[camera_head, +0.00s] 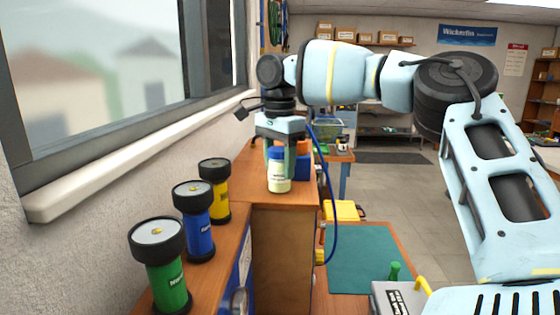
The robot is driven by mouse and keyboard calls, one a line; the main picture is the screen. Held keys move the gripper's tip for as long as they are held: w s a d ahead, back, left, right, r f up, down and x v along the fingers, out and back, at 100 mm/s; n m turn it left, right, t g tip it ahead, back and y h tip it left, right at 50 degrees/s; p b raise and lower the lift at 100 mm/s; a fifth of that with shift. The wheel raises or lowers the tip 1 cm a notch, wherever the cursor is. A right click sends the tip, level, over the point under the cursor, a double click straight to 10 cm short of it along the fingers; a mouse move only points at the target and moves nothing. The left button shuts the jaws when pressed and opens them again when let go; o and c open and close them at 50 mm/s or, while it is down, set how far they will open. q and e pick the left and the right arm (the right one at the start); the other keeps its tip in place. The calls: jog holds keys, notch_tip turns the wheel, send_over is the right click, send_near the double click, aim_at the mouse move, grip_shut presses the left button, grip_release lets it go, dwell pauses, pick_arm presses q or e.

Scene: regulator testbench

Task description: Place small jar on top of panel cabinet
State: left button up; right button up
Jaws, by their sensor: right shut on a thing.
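The small jar (279,174), pale cream with a blue lid, is in the grip of my right gripper (281,152). The gripper points down, with its fingers around the upper part of the jar. The jar is upright at the wooden panel cabinet's top (294,196), near its front end. I cannot tell whether its base touches the surface. My left gripper is not in view.
Green (165,272), blue (194,222) and yellow (214,190) black-capped cylinders line the wooden ledge at left, below the window sill (140,153). A blue box (302,168) stands just behind the jar. A green mat (362,258) lies lower right.

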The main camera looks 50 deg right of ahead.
jog(key=o, duration=1.2)
jog(key=shift+f, duration=0.1)
notch_tip(320, 180, up, 12)
jog(key=shift+r, duration=0.15)
dwell(0.4)
